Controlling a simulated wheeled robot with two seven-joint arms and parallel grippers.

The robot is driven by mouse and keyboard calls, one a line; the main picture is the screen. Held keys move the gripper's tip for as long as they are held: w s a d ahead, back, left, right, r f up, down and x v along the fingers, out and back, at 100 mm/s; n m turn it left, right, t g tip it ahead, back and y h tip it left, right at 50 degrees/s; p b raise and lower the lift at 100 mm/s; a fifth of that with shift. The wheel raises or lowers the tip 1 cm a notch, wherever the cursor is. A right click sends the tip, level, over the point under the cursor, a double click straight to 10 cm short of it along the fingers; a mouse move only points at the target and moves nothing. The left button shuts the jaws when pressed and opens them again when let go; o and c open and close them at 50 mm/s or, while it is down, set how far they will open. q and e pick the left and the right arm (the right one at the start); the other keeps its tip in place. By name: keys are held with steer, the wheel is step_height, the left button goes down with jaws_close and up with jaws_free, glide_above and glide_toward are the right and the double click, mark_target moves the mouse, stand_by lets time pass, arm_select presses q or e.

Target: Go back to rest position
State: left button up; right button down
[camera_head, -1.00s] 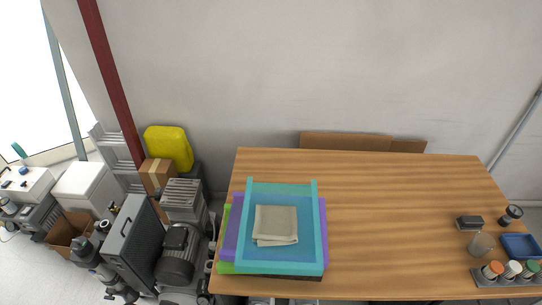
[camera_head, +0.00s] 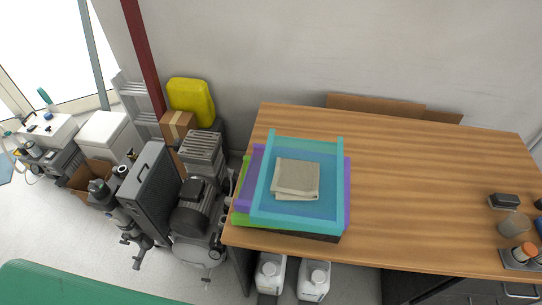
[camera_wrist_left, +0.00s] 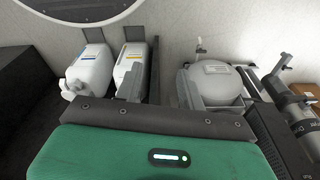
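My left gripper (camera_wrist_left: 158,78) shows in the left wrist view, with its green body at the bottom and two grey fingers standing apart. It is open, with nothing between the fingers. Behind it are two white canisters (camera_wrist_left: 90,72) on the left and a round white tank (camera_wrist_left: 218,82) on the right. Neither gripper can be made out in the head view. My right gripper is in no view. A folded beige cloth (camera_head: 297,178) lies in a teal tray (camera_head: 340,172), which sits on a stack of purple and green trays at the table's left end.
The wooden table (camera_head: 420,190) is clear in its middle. A dark box (camera_head: 504,201) and jars stand at its right end. Compressors (camera_head: 192,212) and a dark grey case (camera_head: 150,190) crowd the floor at left. White canisters (camera_head: 313,281) stand below the table's front edge.

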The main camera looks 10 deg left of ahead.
arm_select(q)
steer(key=s+a+f+g+b, duration=0.1)
steer(key=s+a+f+b, duration=0.1)
steer(key=s+f, duration=1.2)
steer(key=shift+s+a+f+b, duration=0.2)
steer(key=shift+a+f+b, duration=0.2)
steer(key=shift+f+b, duration=0.15)
